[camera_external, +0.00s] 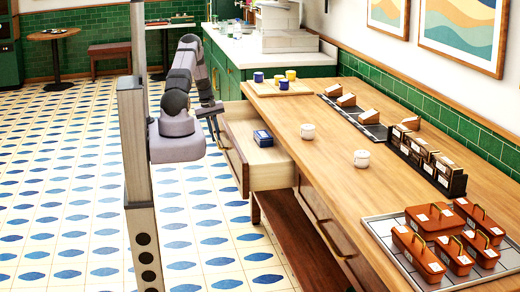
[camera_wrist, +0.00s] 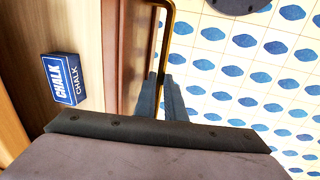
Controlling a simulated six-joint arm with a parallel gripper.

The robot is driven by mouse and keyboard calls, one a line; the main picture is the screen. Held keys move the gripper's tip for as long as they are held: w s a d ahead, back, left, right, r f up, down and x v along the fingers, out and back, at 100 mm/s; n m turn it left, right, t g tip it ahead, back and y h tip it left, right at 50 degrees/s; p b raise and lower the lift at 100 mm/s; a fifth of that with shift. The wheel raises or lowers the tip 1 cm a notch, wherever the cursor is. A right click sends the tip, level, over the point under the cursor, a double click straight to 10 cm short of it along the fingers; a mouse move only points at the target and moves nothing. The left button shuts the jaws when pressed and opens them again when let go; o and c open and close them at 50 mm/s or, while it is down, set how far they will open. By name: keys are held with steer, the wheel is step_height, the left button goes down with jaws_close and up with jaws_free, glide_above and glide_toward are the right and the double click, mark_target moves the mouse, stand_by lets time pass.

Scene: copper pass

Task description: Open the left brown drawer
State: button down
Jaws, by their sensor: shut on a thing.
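The left brown drawer (camera_external: 231,158) stands pulled out from the long wooden counter, with its pale inside showing. In the wrist view its brown front (camera_wrist: 133,50) runs beside a brass bar handle (camera_wrist: 167,28). My gripper (camera_wrist: 163,97) is shut on this handle; its dark fingers lie on either side of the bar. In the external view my gripper (camera_external: 214,121) is at the drawer's outer face, partly hidden by my arm. A blue chalk box (camera_external: 263,138) lies inside the drawer and also shows in the wrist view (camera_wrist: 62,79).
The counter top (camera_external: 310,170) carries two white cups (camera_external: 307,131), several blue and yellow cups, black racks and a tray of orange-brown boxes (camera_external: 422,258). A lower shelf (camera_external: 292,237) runs under the counter. The tiled floor left of the drawer is clear.

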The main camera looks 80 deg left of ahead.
steer(key=s+b, duration=0.1)
steer(key=s, duration=1.6)
steer(key=shift+b, duration=0.3)
steer(key=shift+s, duration=0.1)
steer(key=c, duration=1.8)
jaws_free()
steer(key=shift+r, duration=0.1)
steer(key=shift+s+r+b, duration=0.2)
steer(key=shift+s+r, duration=0.05)
steer(key=shift+r, duration=0.9)
steer(key=shift+s+r+b, duration=0.2)
steer(key=shift+r+b, duration=0.05)
steer(key=shift+r, duration=0.95)
steer(key=shift+s+r+b, duration=0.2)
steer(key=shift+s+r, duration=0.05)
steer(key=shift+r, duration=0.9)
steer(key=shift+w, duration=0.15)
